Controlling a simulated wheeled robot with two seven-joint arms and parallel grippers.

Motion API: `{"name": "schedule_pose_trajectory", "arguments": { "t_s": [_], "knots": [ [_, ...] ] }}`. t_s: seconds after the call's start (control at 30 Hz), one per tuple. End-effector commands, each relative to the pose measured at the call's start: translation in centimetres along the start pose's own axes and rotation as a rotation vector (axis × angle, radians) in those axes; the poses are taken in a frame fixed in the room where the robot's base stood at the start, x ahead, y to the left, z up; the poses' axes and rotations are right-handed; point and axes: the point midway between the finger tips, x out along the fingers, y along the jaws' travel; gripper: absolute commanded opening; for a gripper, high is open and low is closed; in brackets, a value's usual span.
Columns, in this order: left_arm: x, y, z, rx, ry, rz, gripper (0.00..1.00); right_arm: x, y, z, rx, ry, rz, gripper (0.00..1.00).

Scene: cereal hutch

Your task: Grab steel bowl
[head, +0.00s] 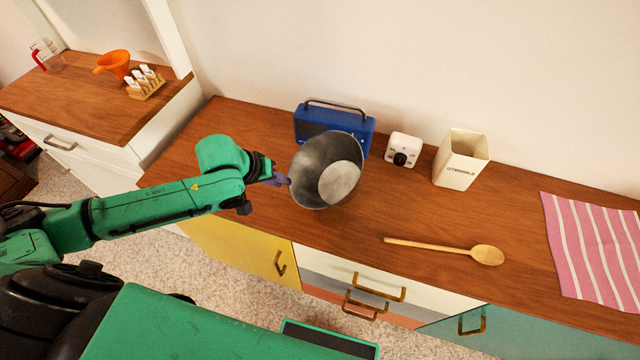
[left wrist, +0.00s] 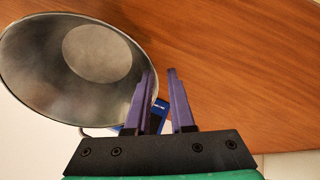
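The steel bowl (head: 313,162) is grey, with a lighter round bottom inside. In the head view it is tilted in front of the blue radio, its open side toward me. Whether it touches the counter cannot be told. My left gripper (head: 283,180) is at the bowl's left edge. In the left wrist view, the bowl (left wrist: 45,75) fills the upper left, and the purple fingers of my left gripper (left wrist: 160,72) are close together at its rim, one finger over the inside. The gripper appears shut on the rim. My right gripper is out of view.
On the wooden counter (head: 400,217), the blue radio (head: 362,127) stands behind the bowl. A white cube timer (head: 403,146) and utensil holder (head: 461,158) stand to its right. A wooden spoon (head: 450,248) lies in front; a pink striped towel (head: 590,240) lies far right.

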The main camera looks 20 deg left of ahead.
Motion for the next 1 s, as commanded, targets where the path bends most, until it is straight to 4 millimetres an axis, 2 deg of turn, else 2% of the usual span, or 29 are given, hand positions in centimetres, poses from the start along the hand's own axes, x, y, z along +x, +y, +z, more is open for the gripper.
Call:
{"name": "schedule_pose_trajectory", "arguments": {
  "t_s": [0.17,0.3,0.4,0.57,0.6,0.63,0.67,1.0],
  "knots": [
    [2.1,0.4,-0.2,0.002,0.005,0.003,0.22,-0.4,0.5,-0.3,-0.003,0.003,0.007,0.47],
    [4.9,0.5,-0.2,0.002,0.006,0.002,0.22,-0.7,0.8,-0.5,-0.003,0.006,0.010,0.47],
    [6.0,0.5,-0.2,0.005,0.007,0.001,0.22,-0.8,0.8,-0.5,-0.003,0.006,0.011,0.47],
    [6.0,0.4,-0.2,0.006,0.007,0.001,0.22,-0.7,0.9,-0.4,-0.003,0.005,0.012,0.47],
    [6.0,0.4,-0.2,0.006,0.007,0.001,0.18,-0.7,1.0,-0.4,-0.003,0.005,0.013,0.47],
    [6.0,0.4,-0.2,0.006,0.007,0.001,0.07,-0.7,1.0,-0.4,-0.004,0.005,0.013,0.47],
    [6.0,0.4,-0.2,0.006,0.007,0.001,0.00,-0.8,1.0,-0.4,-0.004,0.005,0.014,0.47],
    [6.0,0.4,-0.2,0.006,0.008,0.001,0.00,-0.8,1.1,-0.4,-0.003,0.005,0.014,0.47]
  ]
}}
